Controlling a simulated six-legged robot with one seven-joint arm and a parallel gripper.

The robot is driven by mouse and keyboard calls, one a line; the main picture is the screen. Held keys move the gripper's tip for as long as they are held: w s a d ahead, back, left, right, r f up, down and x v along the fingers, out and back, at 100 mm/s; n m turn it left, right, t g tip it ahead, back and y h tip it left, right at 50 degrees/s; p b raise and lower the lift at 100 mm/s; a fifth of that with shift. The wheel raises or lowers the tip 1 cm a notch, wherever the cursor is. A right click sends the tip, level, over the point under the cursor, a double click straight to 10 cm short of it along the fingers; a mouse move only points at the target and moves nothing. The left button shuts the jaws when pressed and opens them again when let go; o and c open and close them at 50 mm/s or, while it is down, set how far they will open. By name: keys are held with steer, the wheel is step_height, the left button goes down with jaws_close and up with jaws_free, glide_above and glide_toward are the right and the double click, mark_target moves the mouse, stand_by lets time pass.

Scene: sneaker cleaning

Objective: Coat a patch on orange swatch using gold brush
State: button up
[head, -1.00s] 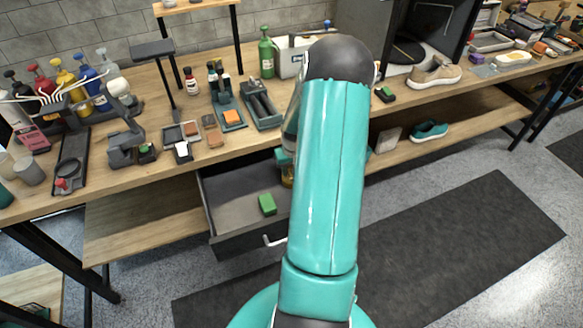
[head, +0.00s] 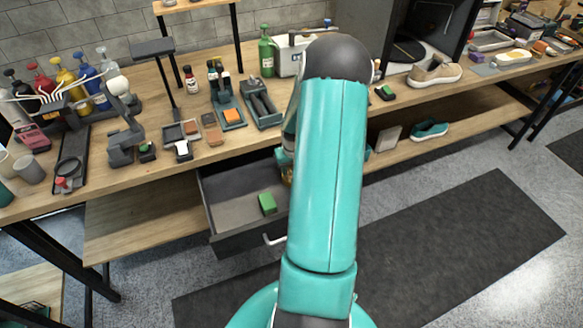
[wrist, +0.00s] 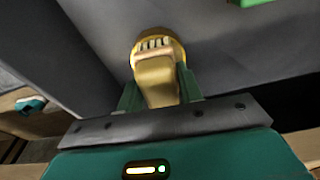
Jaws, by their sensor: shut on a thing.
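My gripper (wrist: 158,82) is shut on the gold brush (wrist: 155,72) in the wrist view. Its dark green fingers lie on both sides of the gold handle, over the grey drawer interior. I cannot tell which is the orange swatch.
The open grey drawer (head: 232,214) juts from the bench and holds a green block (head: 267,203). Bottles, trays and a lamp crowd the bench top (head: 185,165). A beige sneaker (head: 434,74) stands to the right. A teal shoe (head: 430,129) lies on the lower shelf.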

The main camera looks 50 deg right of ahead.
steer(key=shift+s+f, duration=0.1)
stand_by(0.3)
steer(key=shift+r, duration=3.55)
